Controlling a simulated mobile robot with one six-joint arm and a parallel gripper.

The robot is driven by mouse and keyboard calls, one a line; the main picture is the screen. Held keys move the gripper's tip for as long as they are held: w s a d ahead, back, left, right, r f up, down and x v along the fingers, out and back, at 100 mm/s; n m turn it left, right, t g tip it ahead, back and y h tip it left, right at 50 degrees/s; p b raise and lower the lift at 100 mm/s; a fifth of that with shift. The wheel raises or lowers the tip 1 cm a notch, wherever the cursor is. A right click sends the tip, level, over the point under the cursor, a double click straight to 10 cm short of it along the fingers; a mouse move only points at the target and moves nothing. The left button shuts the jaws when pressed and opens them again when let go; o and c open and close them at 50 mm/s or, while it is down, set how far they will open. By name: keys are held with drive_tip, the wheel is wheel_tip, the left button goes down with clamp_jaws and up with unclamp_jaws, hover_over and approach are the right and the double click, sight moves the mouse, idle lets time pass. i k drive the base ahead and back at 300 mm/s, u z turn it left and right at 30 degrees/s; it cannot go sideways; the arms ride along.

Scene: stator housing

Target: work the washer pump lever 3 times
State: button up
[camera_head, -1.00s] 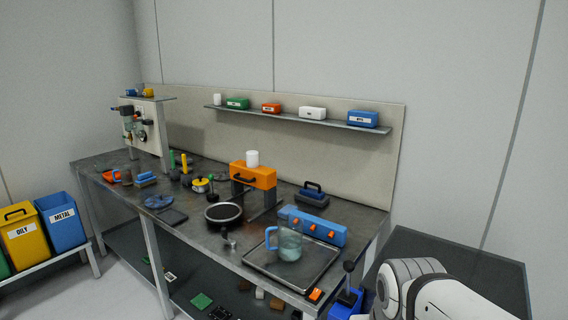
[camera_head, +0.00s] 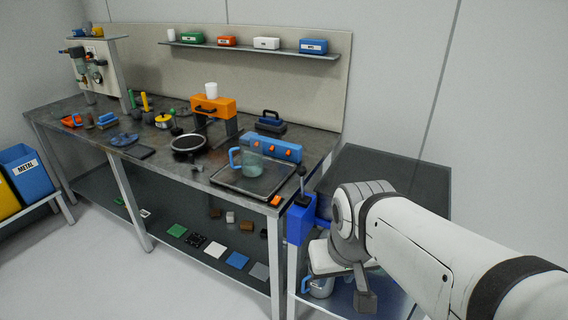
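The washer pump is probably the blue box (camera_head: 300,222) at the right front corner of the bench. A lever with a black knob (camera_head: 302,171) stands nearly upright from its top. My gripper (camera_head: 364,300) hangs below the white arm at the lower right, to the right of the blue box and lower than the knob. It appears apart from the lever. The wrist hides part of the gripper, and its opening cannot be made out.
A metal tray (camera_head: 228,181) with a blue-handled clear jug (camera_head: 251,163) lies beside the pump on the bench. A small orange block (camera_head: 275,201) sits at the bench edge. A blue-handled container (camera_head: 319,288) stands below. A dark-topped table (camera_head: 395,172) is at the right.

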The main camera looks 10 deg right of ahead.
sight(301, 169)
drive_tip(key=z, duration=0.25)
drive_tip(key=i, duration=0.95)
drive_tip(key=u, duration=0.25)
